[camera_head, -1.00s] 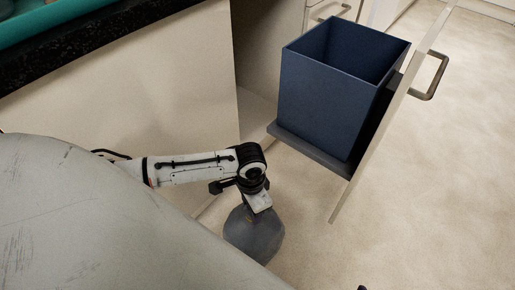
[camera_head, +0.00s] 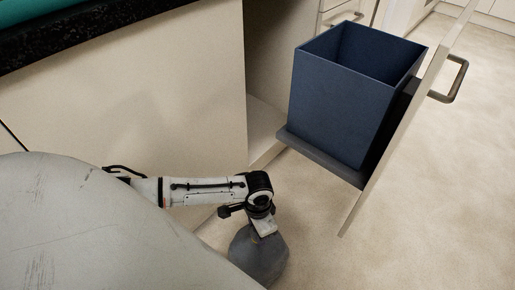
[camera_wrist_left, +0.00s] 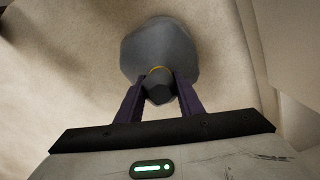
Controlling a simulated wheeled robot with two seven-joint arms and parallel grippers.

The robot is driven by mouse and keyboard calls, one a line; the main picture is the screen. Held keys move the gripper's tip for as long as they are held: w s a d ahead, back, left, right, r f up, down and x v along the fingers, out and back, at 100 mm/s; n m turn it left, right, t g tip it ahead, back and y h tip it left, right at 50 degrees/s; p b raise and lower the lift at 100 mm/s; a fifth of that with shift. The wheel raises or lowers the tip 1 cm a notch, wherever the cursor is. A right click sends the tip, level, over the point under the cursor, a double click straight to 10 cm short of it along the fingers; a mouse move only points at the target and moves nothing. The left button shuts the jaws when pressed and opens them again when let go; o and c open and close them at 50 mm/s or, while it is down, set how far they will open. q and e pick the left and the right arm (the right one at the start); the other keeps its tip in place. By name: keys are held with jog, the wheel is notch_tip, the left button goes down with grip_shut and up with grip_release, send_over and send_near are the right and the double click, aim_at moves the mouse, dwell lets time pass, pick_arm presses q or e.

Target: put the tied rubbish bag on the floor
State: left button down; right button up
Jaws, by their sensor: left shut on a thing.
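The tied rubbish bag (camera_head: 258,258) is grey and rounded, with a yellow tie at its neck in the left wrist view (camera_wrist_left: 160,50). My left gripper (camera_head: 264,226) is above it, pointing down. In the left wrist view its two dark fingers (camera_wrist_left: 160,92) are shut on the bag's gathered neck. The bag hangs or rests below the fingers, close to the floor (camera_head: 330,255); I cannot tell whether it touches. My right gripper is not in view.
A blue bin (camera_head: 340,110), open and empty as far as I see, stands on a pulled-out drawer (camera_head: 318,158) with a handled front (camera_head: 405,125). A cupboard side (camera_head: 130,100) is at the left. Floor to the right is clear.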

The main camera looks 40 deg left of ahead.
pick_arm(q)
jog(key=shift+w, duration=0.1)
jog(key=c, duration=1.7)
grip_release()
jog(key=shift+f, duration=0.15)
jog(key=o, duration=0.5)
